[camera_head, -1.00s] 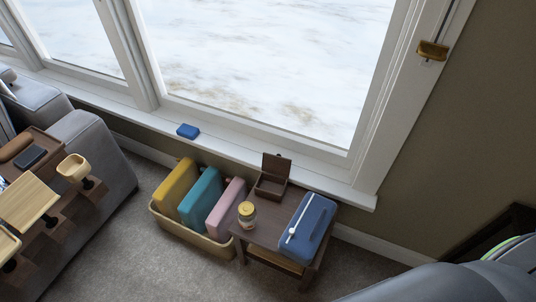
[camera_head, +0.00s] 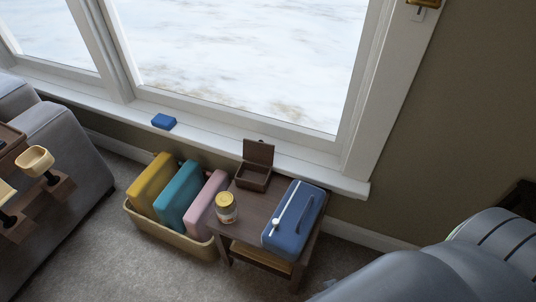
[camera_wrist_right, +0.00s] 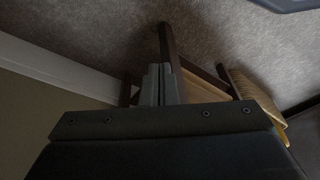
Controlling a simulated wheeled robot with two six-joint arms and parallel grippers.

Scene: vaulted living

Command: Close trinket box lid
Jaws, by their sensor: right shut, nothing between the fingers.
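The trinket box (camera_head: 254,178) is a small dark brown box at the back of the small side table (camera_head: 250,211), near the window sill. Its lid (camera_head: 258,153) stands open, upright at the back edge, and the box looks empty inside. In the right wrist view my right gripper (camera_wrist_right: 160,70) is shut with nothing between its fingers. It points toward the legs of a dark wooden table, and the box does not show there. Neither gripper shows in the head view.
A blue case (camera_head: 293,221) with a white stick on top and a yellow-lidded jar (camera_head: 226,208) share the table. A tan bin (camera_head: 172,238) with coloured folders stands to its left. A blue block (camera_head: 164,121) lies on the sill. A grey sofa (camera_head: 68,150) is at left.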

